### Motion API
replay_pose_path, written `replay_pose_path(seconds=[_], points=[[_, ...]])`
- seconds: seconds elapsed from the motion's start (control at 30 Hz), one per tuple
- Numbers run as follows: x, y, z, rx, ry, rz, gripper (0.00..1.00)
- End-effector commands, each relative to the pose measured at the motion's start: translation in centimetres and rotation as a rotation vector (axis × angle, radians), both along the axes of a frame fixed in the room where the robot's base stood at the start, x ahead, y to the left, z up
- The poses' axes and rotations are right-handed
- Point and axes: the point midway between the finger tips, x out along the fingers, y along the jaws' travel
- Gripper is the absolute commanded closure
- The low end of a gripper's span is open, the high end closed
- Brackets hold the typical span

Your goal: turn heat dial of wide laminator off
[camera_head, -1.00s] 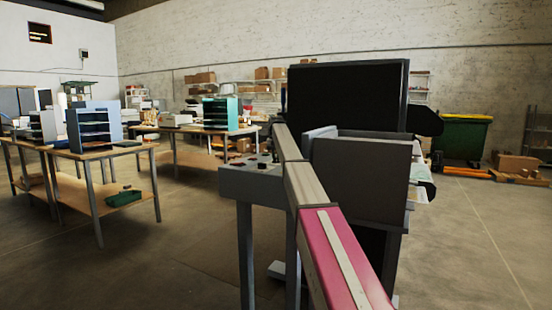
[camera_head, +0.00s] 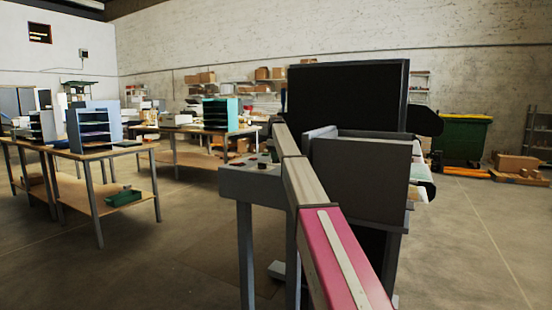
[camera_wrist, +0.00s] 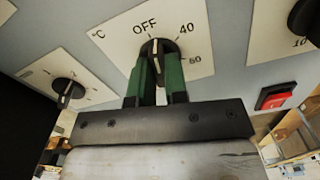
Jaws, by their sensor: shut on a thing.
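The heat dial (camera_wrist: 160,47) is a black knob on a white scale plate marked °C, OFF, 40 and 60 in the wrist view. Its white pointer line points up, close to the OFF mark. My gripper (camera_wrist: 158,75) is shut on the knob, with one green finger on each side. The fingers hide the lower part of the knob and plate. In the head view the wide laminator (camera_head: 360,175) is a dark grey machine at centre right, with a grey control box (camera_head: 250,185) on its left. My gripper cannot be made out there, behind my arm.
A second black dial (camera_wrist: 68,92) sits left of the heat dial and a red switch (camera_wrist: 275,96) lies to its right. Another knob (camera_wrist: 306,20) is at the upper right. Work tables (camera_head: 110,152) stand left in the head view, with open floor between.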

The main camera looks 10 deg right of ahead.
Motion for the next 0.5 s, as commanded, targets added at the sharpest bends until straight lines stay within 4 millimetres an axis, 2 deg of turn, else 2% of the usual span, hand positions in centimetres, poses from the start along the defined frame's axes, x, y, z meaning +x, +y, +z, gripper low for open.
replay_pose_path(seconds=[0.2, 0.5], points=[[0.02, 0.01, 0.05, 0.000, 0.000, 0.129, 1.00], [0.03, 0.00, 0.05, -0.001, -0.001, 0.213, 1.00]])
